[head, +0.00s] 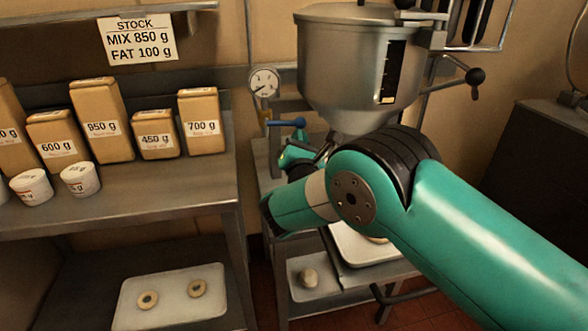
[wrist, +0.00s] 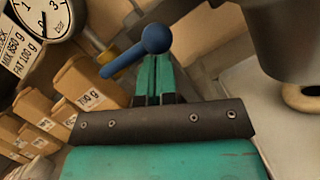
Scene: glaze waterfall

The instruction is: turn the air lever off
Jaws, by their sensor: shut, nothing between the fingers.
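The air lever (head: 287,122) is a blue handle with a ball end, below the pressure gauge and left of the steel hopper. In the head view it points right, roughly level. In the wrist view the blue lever (wrist: 128,58) runs from lower left up to its ball, right at my fingertips. My gripper (wrist: 154,62) is shut with its green fingers together and empty. Its tips overlap the ball in the picture; I cannot tell whether they touch. In the head view my gripper (head: 291,152) is just below the lever, partly hidden by my arm.
The round gauge (head: 264,83) is above the lever. The steel hopper (head: 352,75) stands close on the right, with a black-knobbed handle (head: 474,77). Several labelled boxes (head: 101,120) stand on the left shelf. A tray (head: 172,314) with two rings is below.

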